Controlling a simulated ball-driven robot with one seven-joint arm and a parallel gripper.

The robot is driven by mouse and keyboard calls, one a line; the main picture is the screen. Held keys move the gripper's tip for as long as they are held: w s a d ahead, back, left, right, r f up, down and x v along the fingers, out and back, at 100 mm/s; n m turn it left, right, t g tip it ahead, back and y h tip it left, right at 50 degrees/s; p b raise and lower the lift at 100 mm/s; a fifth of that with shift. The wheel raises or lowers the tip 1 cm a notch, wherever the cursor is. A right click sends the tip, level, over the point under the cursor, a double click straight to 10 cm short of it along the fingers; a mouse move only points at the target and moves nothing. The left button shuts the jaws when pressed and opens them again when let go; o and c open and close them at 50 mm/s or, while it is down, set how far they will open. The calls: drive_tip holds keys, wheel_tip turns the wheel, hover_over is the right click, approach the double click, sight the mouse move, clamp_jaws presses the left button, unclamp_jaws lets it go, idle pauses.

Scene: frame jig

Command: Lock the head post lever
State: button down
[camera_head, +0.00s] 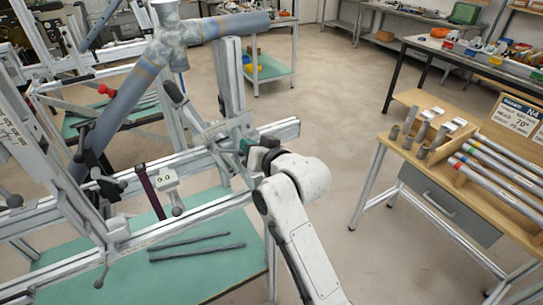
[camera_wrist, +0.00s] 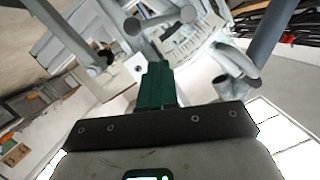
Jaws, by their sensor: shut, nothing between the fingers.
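My gripper (camera_head: 246,146) is shut and empty, with its green fingers beside the jig's aluminium cross rail (camera_head: 280,130) in the head view. In the wrist view my green fingers (camera_wrist: 156,72) are together and point towards a grey lever-like bar (camera_wrist: 160,22) with a round end. A gap seems to show between them; contact cannot be told. In the head view an upright post (camera_head: 232,80) rises from the rail just left of my gripper. A dark-ended lever (camera_head: 173,92) slants beside that post. Which lever is the head post's, and its lock state, I cannot tell for sure.
Grey frame tubes (camera_head: 130,92) are clamped in the jig. Below is a green bench top (camera_head: 225,262) with two dark rods. A wooden-topped bench (camera_head: 405,100) stands right; the floor between is clear.

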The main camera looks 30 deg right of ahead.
drive_tip(key=a+b+v, duration=0.1)
drive_tip(key=v, duration=0.7)
drive_tip(key=shift+s+d+f, duration=0.2)
drive_tip(key=shift+d+f, duration=0.05)
drive_tip(key=shift+d, duration=0.15)
